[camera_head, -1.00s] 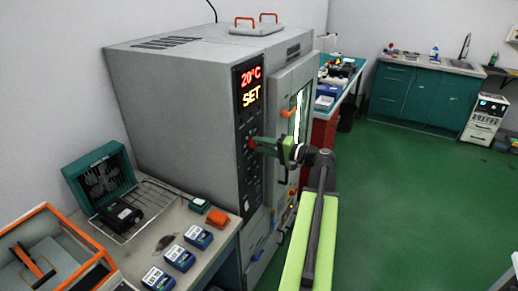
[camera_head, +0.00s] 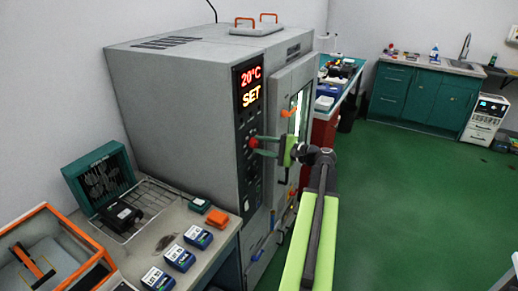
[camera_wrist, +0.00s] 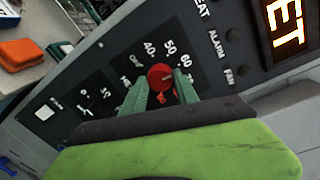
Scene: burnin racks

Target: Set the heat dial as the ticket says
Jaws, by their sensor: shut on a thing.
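The grey oven cabinet (camera_head: 180,110) has a lit display (camera_head: 249,88) reading "20°C" and "SET" in the head view. The red heat dial (camera_wrist: 160,76) sits on its dark panel in the wrist view, among white numbers including 40, 50 and 60. The dial also shows as a red spot in the head view (camera_head: 253,143). My gripper (camera_head: 261,146) is at the panel, its green fingers on either side of the dial and shut on it. The fingers hide part of the scale, and I cannot read the dial's pointer surely. I cannot make out a ticket.
Other controls lie beside the dial, with a white switch (camera_wrist: 45,112) at left. A bench (camera_head: 215,255) with several blue boxes stands left. The green floor (camera_head: 420,210) is clear at right.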

